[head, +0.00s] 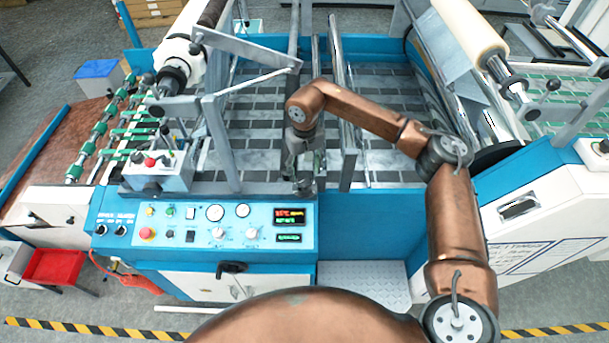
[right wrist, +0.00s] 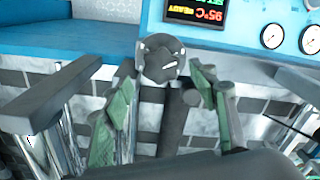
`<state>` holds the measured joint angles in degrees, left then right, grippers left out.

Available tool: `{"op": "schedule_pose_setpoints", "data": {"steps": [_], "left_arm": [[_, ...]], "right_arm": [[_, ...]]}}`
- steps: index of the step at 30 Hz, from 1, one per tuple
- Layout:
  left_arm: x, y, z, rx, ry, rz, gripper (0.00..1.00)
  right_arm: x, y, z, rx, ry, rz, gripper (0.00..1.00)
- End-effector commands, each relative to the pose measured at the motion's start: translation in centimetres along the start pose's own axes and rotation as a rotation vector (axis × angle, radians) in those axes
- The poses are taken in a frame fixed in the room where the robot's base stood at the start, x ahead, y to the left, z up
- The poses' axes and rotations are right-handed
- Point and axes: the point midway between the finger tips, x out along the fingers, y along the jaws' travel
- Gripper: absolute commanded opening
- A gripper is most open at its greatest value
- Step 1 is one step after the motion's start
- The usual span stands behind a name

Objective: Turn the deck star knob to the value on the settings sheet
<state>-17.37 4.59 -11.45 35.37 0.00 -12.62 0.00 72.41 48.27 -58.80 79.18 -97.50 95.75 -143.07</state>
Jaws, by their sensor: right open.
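The dark grey star knob (right wrist: 165,58) with a white mark on its face shows in the right wrist view, close in front of my right gripper (right wrist: 166,82). The gripper's two green-padded fingers are apart, one to each side of the knob, with a gap visible; I cannot tell whether either touches it. In the head view my right gripper (head: 303,160) points down over the deck, just behind the blue control panel. The knob (head: 304,186) is small and partly hidden there. My left gripper is out of view. I cannot make out a settings sheet or the knob's scale.
The blue control panel (head: 205,252) with gauges, buttons and a lit display (head: 289,216) lies in front of the deck. Metal bars (head: 342,100) stand close beside my right gripper. A small switch box (head: 158,170) stands left. Rollers lie on both sides.

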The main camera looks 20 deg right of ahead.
Motion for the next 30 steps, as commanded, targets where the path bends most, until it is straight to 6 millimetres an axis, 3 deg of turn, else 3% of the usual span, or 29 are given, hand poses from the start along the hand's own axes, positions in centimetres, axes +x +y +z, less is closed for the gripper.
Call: {"op": "schedule_pose_setpoints", "data": {"steps": [7, 18, 30], "left_arm": [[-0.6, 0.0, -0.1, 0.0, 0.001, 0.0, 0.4], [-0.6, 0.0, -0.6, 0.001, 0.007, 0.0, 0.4], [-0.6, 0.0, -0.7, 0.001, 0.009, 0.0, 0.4]], "right_arm": [[2.9, -0.1, 0.1, 0.002, 0.0, -0.004, 0.54], [3.5, -0.1, 0.0, 0.002, 0.001, -0.004, 0.53], [3.5, -0.1, 0.0, 0.002, 0.001, -0.004, 0.25]]}}
